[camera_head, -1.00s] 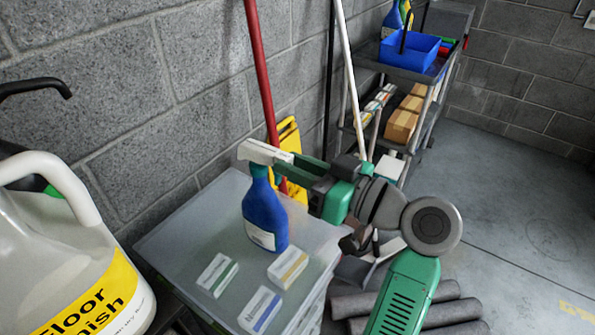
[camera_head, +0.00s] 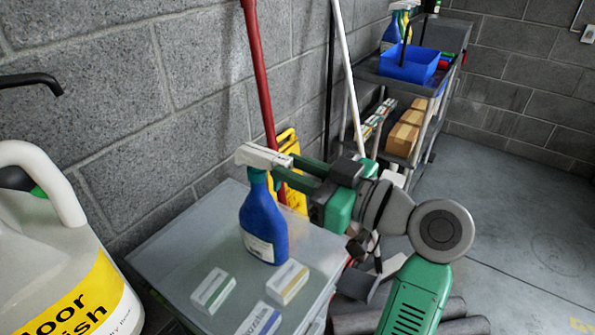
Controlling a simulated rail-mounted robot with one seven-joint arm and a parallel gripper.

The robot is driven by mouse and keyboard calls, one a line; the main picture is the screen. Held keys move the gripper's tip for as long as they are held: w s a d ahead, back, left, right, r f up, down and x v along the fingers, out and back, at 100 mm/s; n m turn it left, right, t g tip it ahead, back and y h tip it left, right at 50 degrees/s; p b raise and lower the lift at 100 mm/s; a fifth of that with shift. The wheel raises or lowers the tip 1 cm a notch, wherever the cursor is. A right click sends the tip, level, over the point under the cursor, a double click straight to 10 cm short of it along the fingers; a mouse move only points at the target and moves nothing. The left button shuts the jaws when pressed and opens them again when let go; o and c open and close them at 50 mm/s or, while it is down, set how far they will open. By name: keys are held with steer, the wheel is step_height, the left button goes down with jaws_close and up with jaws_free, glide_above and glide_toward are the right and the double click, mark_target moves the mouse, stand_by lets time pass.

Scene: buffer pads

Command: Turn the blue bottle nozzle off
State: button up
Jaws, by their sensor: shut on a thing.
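The blue spray bottle (camera_head: 263,222) stands upright on the grey cabinet top (camera_head: 185,243). Its white and green nozzle head (camera_head: 258,157) is at the top, with the white part pointing left and right of the neck. My gripper (camera_head: 285,166) reaches in from the right at nozzle height, its green fingers shut on the nozzle end. The fingers hide the tip of the nozzle, so its on or off setting cannot be read.
Small labelled boxes (camera_head: 213,291) lie in front of the bottle. A large floor finish jug (camera_head: 60,270) stands at the left. A red pole (camera_head: 259,80) leans behind the bottle. A cart with a blue bin (camera_head: 408,64) stands at the back.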

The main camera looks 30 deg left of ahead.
steer(key=o, duration=0.6)
steer(key=shift+c, duration=0.2)
steer(key=shift+d, duration=0.1)
steer(key=d, duration=0.7)
steer(key=shift+s, duration=0.25)
